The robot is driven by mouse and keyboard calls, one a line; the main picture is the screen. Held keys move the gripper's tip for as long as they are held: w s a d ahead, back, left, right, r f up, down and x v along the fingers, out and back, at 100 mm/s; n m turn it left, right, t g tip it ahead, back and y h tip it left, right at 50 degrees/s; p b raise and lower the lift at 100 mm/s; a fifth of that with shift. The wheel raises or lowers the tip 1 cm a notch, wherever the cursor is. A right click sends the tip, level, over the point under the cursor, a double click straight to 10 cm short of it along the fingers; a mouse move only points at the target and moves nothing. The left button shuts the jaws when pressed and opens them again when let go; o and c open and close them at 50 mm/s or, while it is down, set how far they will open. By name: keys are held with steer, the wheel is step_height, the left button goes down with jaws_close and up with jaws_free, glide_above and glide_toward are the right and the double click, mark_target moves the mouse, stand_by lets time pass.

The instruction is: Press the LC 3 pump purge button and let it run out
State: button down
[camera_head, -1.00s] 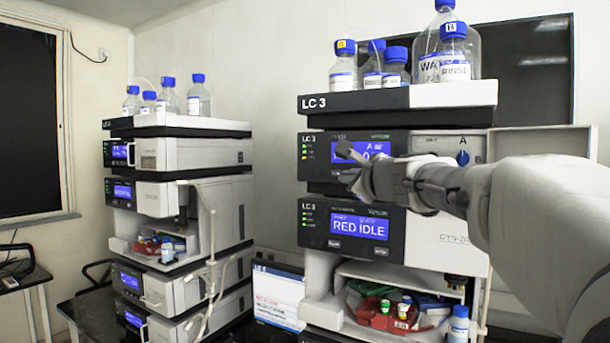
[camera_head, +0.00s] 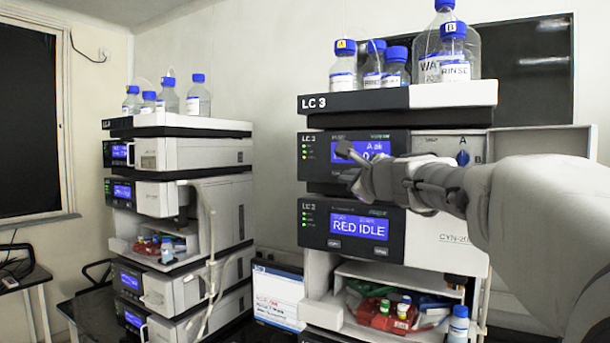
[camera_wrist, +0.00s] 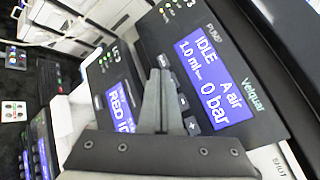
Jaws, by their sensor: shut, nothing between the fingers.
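The LC 3 pump (camera_head: 312,172) is the top module of the right stack in the head view, with a dark front and a blue screen. In the wrist view the pump screen (camera_wrist: 214,80) reads IDLE, A air, 1.0 mL and 0 bar. Several dark buttons (camera_wrist: 183,103) run beside that screen, one marked plus. My gripper (camera_head: 344,152) is shut and empty in front of the pump's lower front. In the wrist view my gripper (camera_wrist: 159,75) covers part of the button row. I cannot read a purge label or tell whether the fingertips touch a button.
Below the pump, another LC 3 module (camera_head: 318,240) shows RED IDLE. Bottles, including one labelled RINSE (camera_head: 454,62), stand on top of the stack. A second stack (camera_head: 215,153) stands left, with an open gap between.

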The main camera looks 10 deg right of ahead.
steer(key=shift+w, duration=0.1)
stand_by(0.3)
steer(key=shift+w+d, duration=0.25)
steer(key=shift+w+d, duration=0.25)
steer(key=shift+w, duration=0.1)
stand_by(0.8)
steer(key=shift+s+a, duration=0.5)
steer(key=shift+s, duration=0.2)
steer(key=shift+s+a+b, duration=0.2)
steer(key=shift+s+a, duration=0.55)
steer(key=shift+s, duration=0.3)
steer(key=shift+s+a+b, duration=0.2)
steer(key=shift+s+a, duration=0.55)
steer(key=shift+s, duration=0.25)
